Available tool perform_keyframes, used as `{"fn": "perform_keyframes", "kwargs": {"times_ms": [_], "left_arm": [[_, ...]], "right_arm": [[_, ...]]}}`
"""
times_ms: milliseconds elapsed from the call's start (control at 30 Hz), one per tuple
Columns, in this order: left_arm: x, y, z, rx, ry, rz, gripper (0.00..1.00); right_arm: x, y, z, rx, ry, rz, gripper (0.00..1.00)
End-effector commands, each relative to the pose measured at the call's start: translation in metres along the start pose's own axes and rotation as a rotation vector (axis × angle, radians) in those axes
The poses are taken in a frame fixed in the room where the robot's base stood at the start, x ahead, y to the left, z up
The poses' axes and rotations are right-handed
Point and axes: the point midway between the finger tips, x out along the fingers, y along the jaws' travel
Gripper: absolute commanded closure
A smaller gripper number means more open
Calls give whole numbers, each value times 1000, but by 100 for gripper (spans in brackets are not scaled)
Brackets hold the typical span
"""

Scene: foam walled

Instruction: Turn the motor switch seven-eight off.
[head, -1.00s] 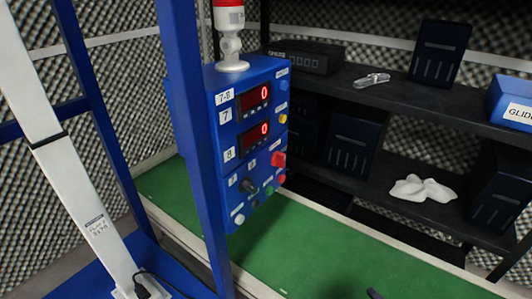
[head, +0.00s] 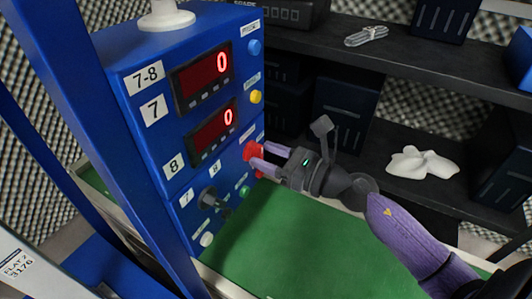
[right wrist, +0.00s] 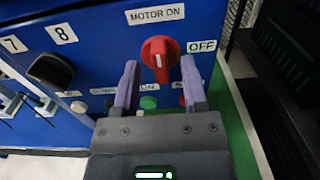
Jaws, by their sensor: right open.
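The blue control box (head: 140,60) carries a 7-8 label at its upper left. Its red motor switch (right wrist: 160,52) sits under a MOTOR ON label (right wrist: 155,14), with an OFF label (right wrist: 202,47) to its right. The switch handle looks upright, toward MOTOR ON. In the head view the red switch (head: 251,149) is partly hidden by my right gripper (head: 252,156). That gripper is open, its purple fingers (right wrist: 160,68) on either side of the switch in the wrist picture; I cannot tell whether they touch it. My left gripper is out of view.
Two red displays (head: 205,72) read 0. Blue (head: 254,47) and yellow (head: 256,97) buttons sit above the switch; a green button (head: 244,191) and black selector knob (head: 208,198) lie below. A blue post (head: 95,130) stands at left. Dark shelves (head: 420,65) stand behind the green surface (head: 290,240).

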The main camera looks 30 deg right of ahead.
Motion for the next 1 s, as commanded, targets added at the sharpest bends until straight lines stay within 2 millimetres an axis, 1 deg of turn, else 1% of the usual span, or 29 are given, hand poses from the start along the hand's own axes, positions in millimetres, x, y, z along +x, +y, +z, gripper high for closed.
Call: {"fn": "perform_keyframes", "kwargs": {"times_ms": [100,300,367,400,567,1000], "left_arm": [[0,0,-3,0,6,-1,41],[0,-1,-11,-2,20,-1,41],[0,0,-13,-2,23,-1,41],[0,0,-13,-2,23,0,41],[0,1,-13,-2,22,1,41],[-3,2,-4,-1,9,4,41]], "right_arm": [[5,0,0,0,0,1,44],[5,0,0,1,1,0,44],[5,0,0,1,1,0,57],[5,0,0,1,1,0,65],[5,0,0,2,1,0,99],[5,0,0,31,1,-1,100]]}}
